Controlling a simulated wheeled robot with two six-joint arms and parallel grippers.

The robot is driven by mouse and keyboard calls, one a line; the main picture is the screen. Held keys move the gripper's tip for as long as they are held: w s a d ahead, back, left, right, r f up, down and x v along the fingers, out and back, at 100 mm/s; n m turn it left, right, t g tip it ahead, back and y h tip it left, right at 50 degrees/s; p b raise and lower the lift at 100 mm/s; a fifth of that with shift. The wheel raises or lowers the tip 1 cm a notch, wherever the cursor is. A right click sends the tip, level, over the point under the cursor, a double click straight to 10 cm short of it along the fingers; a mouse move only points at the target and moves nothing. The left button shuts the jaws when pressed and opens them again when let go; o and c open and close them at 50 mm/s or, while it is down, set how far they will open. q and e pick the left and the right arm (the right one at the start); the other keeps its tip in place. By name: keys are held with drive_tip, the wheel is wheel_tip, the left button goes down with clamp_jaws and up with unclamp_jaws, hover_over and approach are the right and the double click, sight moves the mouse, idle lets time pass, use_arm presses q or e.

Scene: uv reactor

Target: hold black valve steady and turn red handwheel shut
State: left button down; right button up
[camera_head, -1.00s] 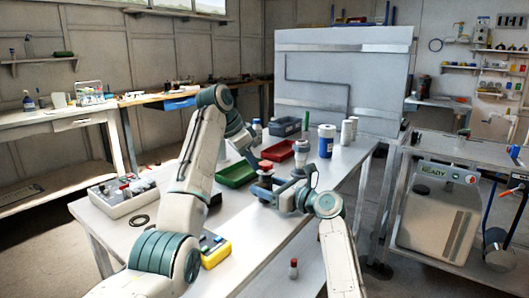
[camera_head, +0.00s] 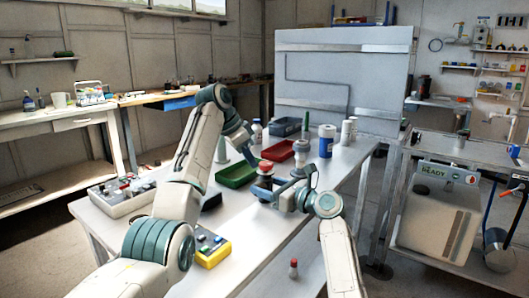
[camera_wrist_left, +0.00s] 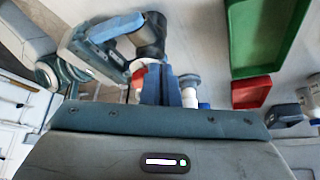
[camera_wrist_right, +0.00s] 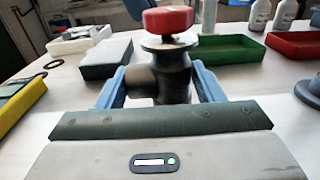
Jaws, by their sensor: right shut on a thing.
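The black valve (camera_wrist_right: 172,78) stands upright on the table, with the red handwheel (camera_wrist_right: 168,20) on top above a pale round flange. My right gripper (camera_wrist_right: 162,92) is shut on the valve body, one blue finger on each side. In the head view, the handwheel (camera_head: 265,166) sits just above my right gripper (camera_head: 272,191). My left gripper (camera_head: 250,158) is just left of the handwheel and apart from it. In the left wrist view, its blue fingers (camera_wrist_left: 162,86) are together and empty, partly hiding the handwheel (camera_wrist_left: 138,80) behind them. The valve (camera_wrist_left: 152,38) also shows there.
A green tray (camera_head: 237,176) and a red tray (camera_head: 279,152) lie behind the valve. A grey control box (camera_head: 122,200) and a yellow box (camera_head: 215,252) stand to the left. Bottles and a blue-white container (camera_head: 326,142) stand farther back.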

idle(0.3)
use_arm(q)
wheel_tip(320, 180, up, 6)
drive_tip(key=shift+a, duration=0.35)
idle(0.4)
drive_tip(key=shift+s+d+f, duration=0.25)
drive_tip(key=shift+s+f, duration=0.2)
drive_tip(key=shift+f, duration=0.55)
drive_tip(key=shift+s+d+f, duration=0.25)
drive_tip(key=shift+s+f, duration=0.25)
drive_tip(key=shift+f, duration=0.55)
drive_tip(key=shift+s+d+f, duration=0.25)
drive_tip(key=shift+s+f, duration=0.2)
drive_tip(key=shift+f, duration=0.55)
drive_tip(key=shift+w+d, duration=0.2)
drive_tip(key=shift+w, duration=0.05)
